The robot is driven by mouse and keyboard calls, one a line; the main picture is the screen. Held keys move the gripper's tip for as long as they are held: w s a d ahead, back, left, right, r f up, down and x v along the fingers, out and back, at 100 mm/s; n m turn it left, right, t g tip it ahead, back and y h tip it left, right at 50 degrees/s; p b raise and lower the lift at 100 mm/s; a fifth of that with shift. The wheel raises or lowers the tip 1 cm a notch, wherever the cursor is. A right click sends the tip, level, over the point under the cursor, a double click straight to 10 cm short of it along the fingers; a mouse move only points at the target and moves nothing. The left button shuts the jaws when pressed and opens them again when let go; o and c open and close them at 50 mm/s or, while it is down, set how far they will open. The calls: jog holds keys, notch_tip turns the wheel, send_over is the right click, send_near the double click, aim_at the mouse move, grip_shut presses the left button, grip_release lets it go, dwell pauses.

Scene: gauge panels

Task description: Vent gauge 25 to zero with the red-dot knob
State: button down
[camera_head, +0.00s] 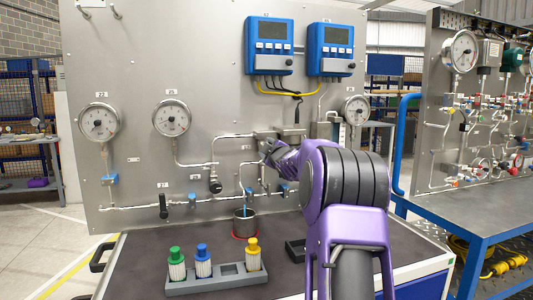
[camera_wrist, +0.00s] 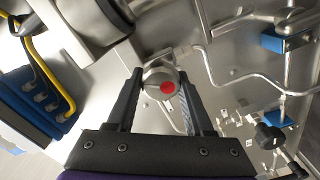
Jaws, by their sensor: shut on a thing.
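A round gauge (camera_head: 171,118) hangs on the grey panel; the small label above it looks like 25, but I cannot read it surely. Its needle is too small to read. In the wrist view, a silver knob (camera_wrist: 154,76) with a red dot (camera_wrist: 167,88) on its face sits between the two fingers of my gripper (camera_wrist: 162,80). My gripper is shut on this knob. In the head view, my purple arm reaches to the panel right of the gauge, and my gripper (camera_head: 268,146) is small there; the knob is hidden.
Other gauges hang at left (camera_head: 99,122) and right (camera_head: 356,110). Thin pipes and a black-handled valve (camera_head: 163,206) are below. Two blue meters (camera_head: 269,46) with cables are above. The bench holds a metal cup (camera_head: 245,226) and a grey rack (camera_head: 216,282) of capped bottles.

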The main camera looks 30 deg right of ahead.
jog(key=shift+n+b, duration=0.4)
jog(key=shift+n, duration=0.7)
jog(key=shift+c, duration=1.6)
grip_release()
jog(key=v, duration=1.7)
jog(key=shift+s, duration=0.25)
